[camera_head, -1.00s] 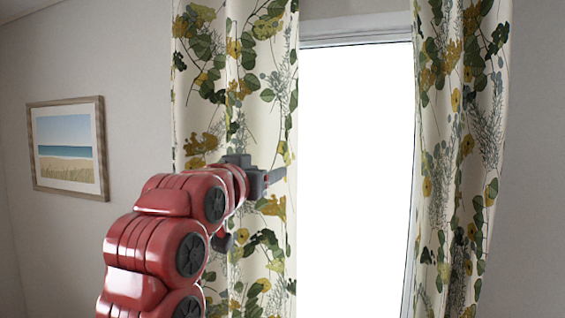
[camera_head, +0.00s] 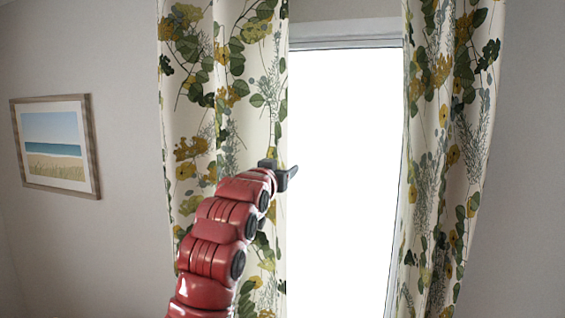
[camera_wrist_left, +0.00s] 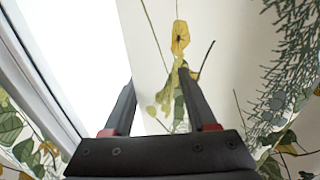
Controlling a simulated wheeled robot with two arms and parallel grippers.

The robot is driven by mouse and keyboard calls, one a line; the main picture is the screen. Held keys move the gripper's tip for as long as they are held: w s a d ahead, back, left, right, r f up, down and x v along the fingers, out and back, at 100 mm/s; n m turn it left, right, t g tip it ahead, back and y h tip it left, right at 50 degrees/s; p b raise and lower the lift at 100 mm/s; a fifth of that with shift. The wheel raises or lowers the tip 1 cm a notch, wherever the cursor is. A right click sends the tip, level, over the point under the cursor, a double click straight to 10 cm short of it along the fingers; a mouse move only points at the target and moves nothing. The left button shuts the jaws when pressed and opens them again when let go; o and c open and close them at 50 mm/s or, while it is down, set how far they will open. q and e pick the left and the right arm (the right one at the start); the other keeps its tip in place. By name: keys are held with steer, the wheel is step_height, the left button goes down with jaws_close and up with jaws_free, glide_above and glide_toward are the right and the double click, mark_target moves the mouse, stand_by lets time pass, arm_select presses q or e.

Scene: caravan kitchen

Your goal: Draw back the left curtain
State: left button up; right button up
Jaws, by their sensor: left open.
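The left curtain (camera_head: 195,110), cream with green and yellow leaves, hangs down the left side of the bright window (camera_head: 340,170). My left gripper (camera_head: 291,176) is at the curtain's inner edge, about mid-height in the head view, with its fingers over the window side. In the left wrist view my left gripper (camera_wrist_left: 157,82) is open. The edge of the left curtain (camera_wrist_left: 230,60) shows between its two fingers there, but I cannot tell whether the cloth lies between them in depth. My arm hides part of the lower curtain. My right gripper is not in view.
The right curtain (camera_head: 445,150), in the same pattern, hangs at the window's right side. A framed beach picture (camera_head: 55,145) is on the wall at left. The white window frame (camera_wrist_left: 38,75) shows at left in the left wrist view.

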arm_select(q)
steer(key=shift+w+d, duration=0.1)
steer(key=shift+w, duration=0.15)
jaws_close()
stand_by(1.4)
